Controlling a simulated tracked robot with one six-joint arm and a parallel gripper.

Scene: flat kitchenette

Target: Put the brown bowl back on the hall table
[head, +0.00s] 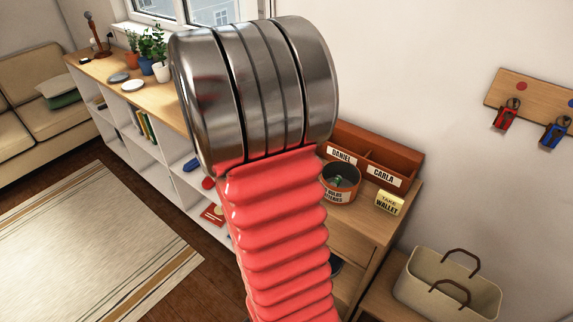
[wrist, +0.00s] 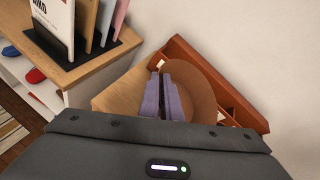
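The brown bowl (wrist: 200,88) shows in the wrist view as a round brown shape beside and beyond my fingers. My gripper (wrist: 165,92) has its two lilac fingers close together at the bowl's edge, and they look shut on its rim. The hall table (wrist: 120,92) shows as a pale wooden top below and left of the bowl. In the head view the hall table (head: 378,226) stands right of my arm. There, my arm hides the bowl and gripper. I cannot tell the bowl's height above the table.
On the hall table are a rust letter tray (head: 403,160) marked DANIEL and CARLA, a labelled tin (head: 341,190) and a yellow TAKE WALLET note (head: 389,203). A handled basket (head: 420,283) stands at right. A low white shelf unit (head: 135,148) with plants runs along the window wall.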

